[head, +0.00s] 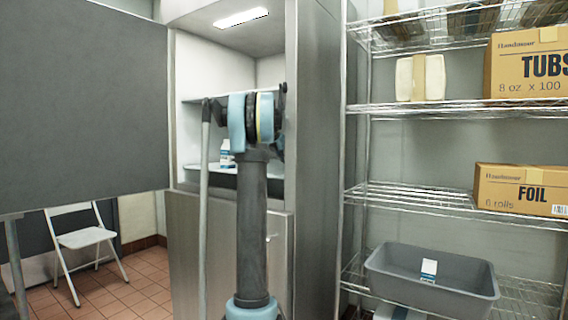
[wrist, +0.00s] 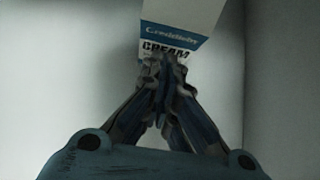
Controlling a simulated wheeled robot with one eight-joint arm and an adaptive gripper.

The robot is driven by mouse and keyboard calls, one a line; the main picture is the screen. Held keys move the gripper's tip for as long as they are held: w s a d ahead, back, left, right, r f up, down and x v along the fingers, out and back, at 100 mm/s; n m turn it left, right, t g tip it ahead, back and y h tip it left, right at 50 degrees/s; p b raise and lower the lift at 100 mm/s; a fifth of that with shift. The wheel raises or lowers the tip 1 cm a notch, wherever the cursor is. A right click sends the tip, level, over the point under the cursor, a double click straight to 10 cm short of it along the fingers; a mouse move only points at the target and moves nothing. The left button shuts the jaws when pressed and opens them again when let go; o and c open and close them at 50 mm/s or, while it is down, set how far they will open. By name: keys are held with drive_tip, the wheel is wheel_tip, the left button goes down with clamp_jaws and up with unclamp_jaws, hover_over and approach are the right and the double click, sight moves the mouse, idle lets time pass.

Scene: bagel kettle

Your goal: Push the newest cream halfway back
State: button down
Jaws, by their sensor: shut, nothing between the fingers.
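A white and blue cream carton (wrist: 180,22) stands directly ahead of my gripper (wrist: 165,68) in the wrist view, its printed face towards me. My gripper is shut and empty, its fingertips at the lower front of the carton. I cannot tell whether they touch it. In the head view a white and blue carton (head: 226,156) stands on a shelf inside the open fridge, partly hidden by my arm. My gripper is hidden behind my arm there. No date is readable on the carton.
The dark fridge door (head: 80,100) stands open at the left. A wire rack (head: 400,192) at the right holds a TUBS box (head: 530,70), a FOIL box (head: 520,190) and a grey bin (head: 440,290). A white folding chair (head: 82,238) stands at the lower left.

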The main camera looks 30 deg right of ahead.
drive_tip(key=shift+w+d, duration=0.45)
drive_tip(key=shift+d, duration=0.4)
drive_tip(key=shift+a, duration=0.1)
drive_tip(key=shift+s+a, duration=0.2)
drive_tip(key=shift+a, duration=0.15)
drive_tip(key=a, duration=0.1)
drive_tip(key=s+a, duration=0.2)
drive_tip(key=shift+a+r, duration=0.25)
drive_tip(key=shift+r, duration=0.15)
drive_tip(key=v, duration=0.9)
drive_tip(key=s+a+f+m+y, duration=0.2)
drive_tip(key=s+a+f+m, duration=0.5)
drive_tip(key=s+a+f, duration=0.35)
drive_tip(key=s+a+f+m+y, duration=0.2)
drive_tip(key=s+a+f+m, duration=0.3)
drive_tip(key=s+f, duration=0.7)
drive_tip(key=s+a+f+m+g+y, duration=0.1)
drive_tip(key=s+a+f+m+y, duration=0.1)
drive_tip(key=s+a+f+m, duration=0.4)
drive_tip(key=s+a+f+m+g+y, duration=0.1)
drive_tip(key=s+a+f+m, duration=0.5)
drive_tip(key=s+a+f, duration=0.5)
drive_tip(key=s+f, duration=0.6)
drive_tip(key=s, duration=0.1)
drive_tip(key=shift+a+f+y, duration=0.2)
drive_tip(key=shift+f+y, duration=0.2)
